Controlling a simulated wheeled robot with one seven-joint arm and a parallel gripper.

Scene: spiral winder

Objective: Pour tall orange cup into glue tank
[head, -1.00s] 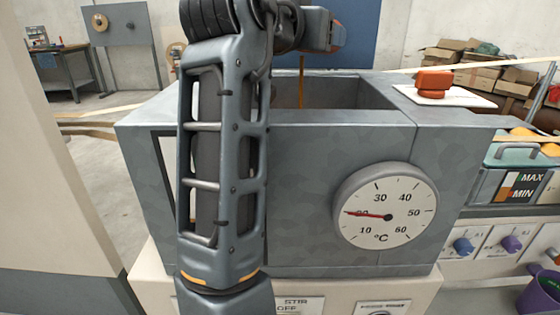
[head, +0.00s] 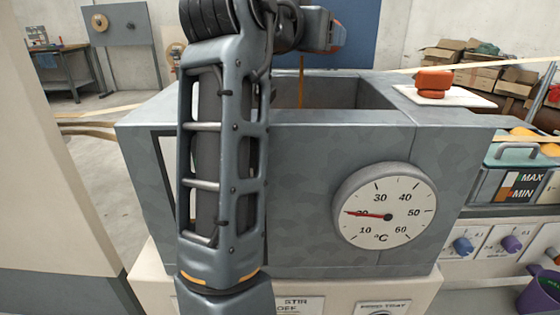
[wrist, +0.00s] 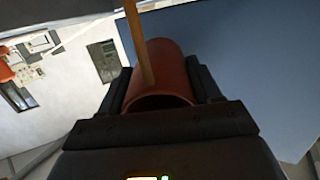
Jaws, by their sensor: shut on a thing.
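The tall orange cup (wrist: 172,75) is in my gripper (wrist: 160,82), with a dark finger on each side of it in the wrist view. The cup is tilted and its rim shows. A thin amber-brown strand (wrist: 136,42) crosses the cup's mouth and looks like a pouring stream. In the head view the strand (head: 301,82) hangs straight down into the open top of the grey glue tank (head: 320,150). The tank's floor and the strand's lower end are hidden behind its front wall. My gripper is hard to make out at the top of the head view.
A round dial (head: 385,212) is on the tank's front. Stacked orange pieces (head: 434,84) sit on a white plate (head: 445,96) at the tank's right. A teal-lidded container (head: 520,170) stands further right. My arm covers the tank's left front.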

